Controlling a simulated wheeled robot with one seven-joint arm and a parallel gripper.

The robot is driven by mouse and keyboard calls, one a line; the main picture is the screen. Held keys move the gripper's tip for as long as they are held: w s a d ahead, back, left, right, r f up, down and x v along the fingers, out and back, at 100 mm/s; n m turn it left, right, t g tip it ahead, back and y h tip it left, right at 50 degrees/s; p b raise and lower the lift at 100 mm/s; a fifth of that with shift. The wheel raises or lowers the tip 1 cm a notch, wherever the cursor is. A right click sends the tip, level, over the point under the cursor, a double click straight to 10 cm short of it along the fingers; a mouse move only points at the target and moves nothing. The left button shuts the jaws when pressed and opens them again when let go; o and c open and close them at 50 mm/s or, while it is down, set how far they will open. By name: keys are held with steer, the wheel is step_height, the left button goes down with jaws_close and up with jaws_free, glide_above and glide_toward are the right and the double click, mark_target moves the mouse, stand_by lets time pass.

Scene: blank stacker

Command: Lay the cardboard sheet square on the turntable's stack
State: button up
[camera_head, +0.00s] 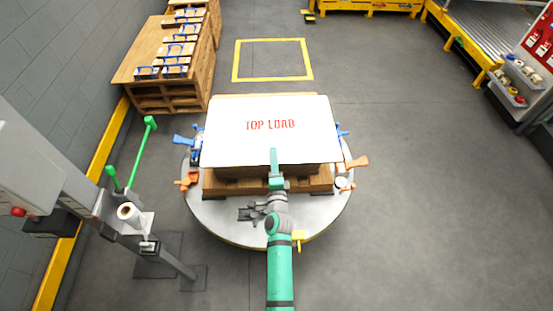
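The cardboard sheet (240,142) is white with red "TOP LOAD" lettering. It lies over the stack, covering nearly all of its top, and looks slightly turned. A tan strip of the stack (265,96) shows past its far edge. I cannot tell whether the sheet rests on the stack or is just above it. The stack stands on a wooden pallet on the round grey turntable (240,232). My gripper (274,160) is at the middle of the sheet's near edge, with one green finger over its top. Any finger beneath is hidden, so its opening cannot be judged.
Blue clamps (184,140) and orange clamps (356,162) flank the stack. A grey post machine with a green handle (142,155) stands at the left. Wooden pallets (150,50) are at the back left. A roller conveyor (490,45) is at the right. Floor right of the turntable is clear.

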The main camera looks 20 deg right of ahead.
steer(key=v, duration=1.2)
steer(key=s+a+f+n+g+y, duration=0.1)
steer(key=s+a+n, duration=0.4)
steer(key=s, duration=0.4)
steer(key=s+a+f+n+y, duration=0.1)
steer(key=s+a+n, duration=0.3)
steer(key=s, duration=0.4)
steer(key=s+a+r+n+y, duration=0.1)
steer(key=s+a+r+n, duration=0.2)
steer(key=s+n, duration=0.3)
steer(key=s+a+r+n+g+y, duration=0.1)
steer(key=s+a+r+n, duration=0.2)
steer(key=s+r+n, duration=0.3)
steer(key=s, duration=0.4)
steer(key=shift+s+a+r+y, duration=0.2)
steer(key=shift+s+y, duration=0.05)
steer(key=shift+y, duration=0.05)
jaws_close()
steer(key=shift+w, duration=0.1)
